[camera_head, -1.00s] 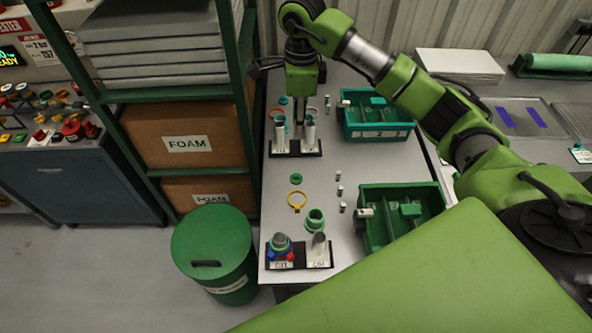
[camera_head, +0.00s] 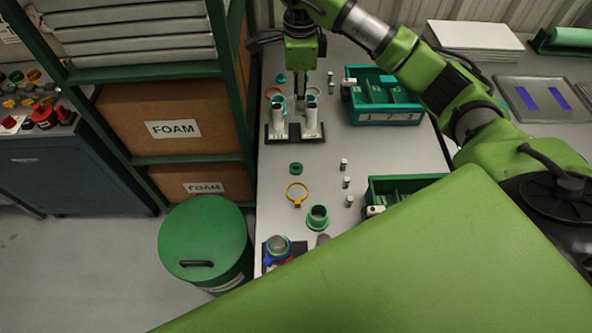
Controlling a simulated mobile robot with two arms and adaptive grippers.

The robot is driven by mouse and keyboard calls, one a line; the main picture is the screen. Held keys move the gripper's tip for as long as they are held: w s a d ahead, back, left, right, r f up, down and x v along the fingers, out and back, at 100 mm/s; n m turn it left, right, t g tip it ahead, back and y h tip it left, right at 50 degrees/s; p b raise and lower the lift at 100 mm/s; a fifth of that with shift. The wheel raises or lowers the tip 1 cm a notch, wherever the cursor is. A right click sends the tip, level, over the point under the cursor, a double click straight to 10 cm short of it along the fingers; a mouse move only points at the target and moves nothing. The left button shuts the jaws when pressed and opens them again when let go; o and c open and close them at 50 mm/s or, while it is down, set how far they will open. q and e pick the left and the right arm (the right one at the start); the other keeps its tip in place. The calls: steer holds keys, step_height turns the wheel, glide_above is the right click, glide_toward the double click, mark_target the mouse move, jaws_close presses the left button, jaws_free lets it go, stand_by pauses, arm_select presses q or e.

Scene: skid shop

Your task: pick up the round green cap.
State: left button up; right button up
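A small round green cap (camera_head: 296,168) lies flat on the grey bench, in front of the black stand with two white cylinders. A larger green ring-shaped piece (camera_head: 317,217) stands nearer, to its right. My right gripper (camera_head: 300,104) points down behind the two cylinders, farther back than the green cap and apart from it. Its fingers are thin and partly hidden by the cylinders, so I cannot tell their opening. My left gripper is not in view.
The black stand (camera_head: 295,139) with two white cylinders is between my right gripper and the cap. A yellow ring (camera_head: 297,193) lies just in front of the cap. Green bins (camera_head: 384,119) and small metal pieces (camera_head: 344,164) are to the right. A green drum (camera_head: 206,240) stands left of the bench.

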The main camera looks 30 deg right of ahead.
steer(key=b, duration=1.3)
glide_above(296, 164)
step_height(296, 164, down, 15)
steer(key=f, duration=0.5)
steer(key=f+p, duration=0.1)
steer(key=f, duration=0.2)
steer(key=shift+s+d+f, duration=0.1)
steer(key=shift+s+d, duration=0.15)
steer(key=shift+s, duration=0.1)
steer(key=f, duration=0.3)
steer(key=f+p, duration=0.1)
steer(key=f, duration=0.1)
steer(key=shift+w+a, duration=0.25)
steer(key=shift+w, duration=0.05)
steer(key=shift+c, duration=0.5)
steer(key=c, duration=0.7)
